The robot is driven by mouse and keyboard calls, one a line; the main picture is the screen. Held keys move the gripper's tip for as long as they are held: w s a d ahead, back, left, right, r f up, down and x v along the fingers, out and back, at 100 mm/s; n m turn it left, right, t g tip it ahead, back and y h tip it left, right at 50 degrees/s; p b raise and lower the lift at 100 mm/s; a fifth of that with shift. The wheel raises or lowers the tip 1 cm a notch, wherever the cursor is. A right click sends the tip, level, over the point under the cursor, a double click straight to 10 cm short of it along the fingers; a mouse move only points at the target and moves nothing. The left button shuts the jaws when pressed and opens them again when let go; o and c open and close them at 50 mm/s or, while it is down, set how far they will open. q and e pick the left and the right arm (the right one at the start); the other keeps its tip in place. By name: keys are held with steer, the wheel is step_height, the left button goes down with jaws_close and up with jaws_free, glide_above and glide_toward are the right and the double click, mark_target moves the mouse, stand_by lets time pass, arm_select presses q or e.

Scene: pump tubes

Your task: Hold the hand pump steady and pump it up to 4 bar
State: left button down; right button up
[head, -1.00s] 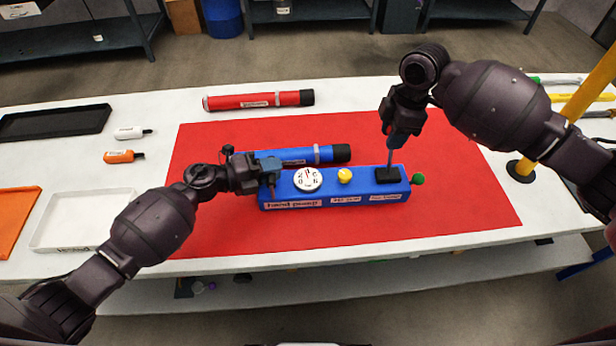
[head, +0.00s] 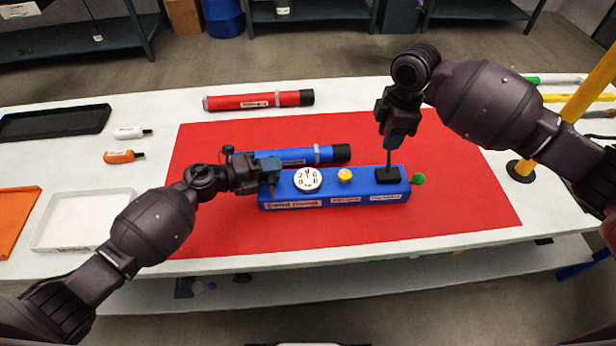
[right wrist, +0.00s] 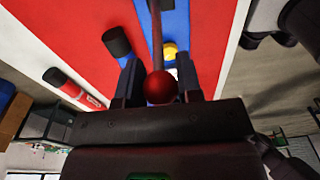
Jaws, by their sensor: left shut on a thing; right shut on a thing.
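The blue hand pump (head: 330,196) lies on the red mat. On its top are a white round gauge (head: 308,179), a yellow knob (head: 344,175) and a black block (head: 388,175) from which a thin upright rod (head: 388,157) rises. The gauge needle is too small to read. A green knob (head: 418,179) is at the right end. My left gripper (head: 269,178) is shut on the pump's left end. My right gripper (head: 391,146) is shut on the handle's top above the block. In the right wrist view the handle's red ball (right wrist: 161,87) sits between the fingers.
A blue tube (head: 298,156) lies just behind the pump, close to my left gripper. A red tube (head: 258,100) lies farther back. A yellow post (head: 566,105) stands at the right. The front of the red mat (head: 400,228) is clear.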

arm_select(q)
steer(key=shift+s+f, duration=0.1)
arm_select(e)
steer(key=shift+d+f, duration=0.15)
steer(key=shift+f, duration=0.05)
stand_by(0.4)
steer(key=shift+d+y, duration=0.8)
steer(key=shift+d, duration=0.05)
steer(key=shift+d+y, duration=0.3)
steer(key=shift+d, duration=0.05)
steer(key=shift+a+r, duration=0.1)
steer(key=shift+r, duration=0.15)
